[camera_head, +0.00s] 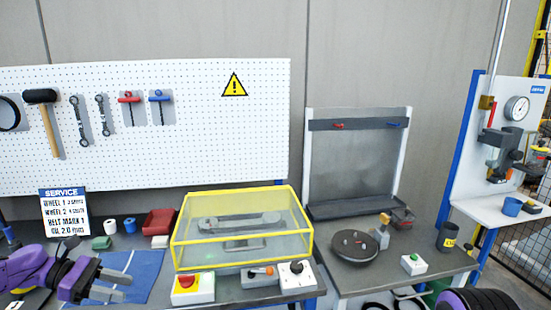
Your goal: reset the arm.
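My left gripper (124,287) is at the lower left, over the blue mat (145,262) on the bench. Its two grey fingers point right with a gap between them, and nothing shows in the gap. My purple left arm comes in from the left edge. A dark, purple-edged part at the bottom right looks like my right arm; its gripper is not in view.
A yellow-framed clear cover (243,200) stands right of the mat. In front are a red-button box (192,287) and switch boxes (297,275). A dark round plate (355,246) and dark cup (447,237) stand on the right bench. A tool pegboard (210,130) stands behind.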

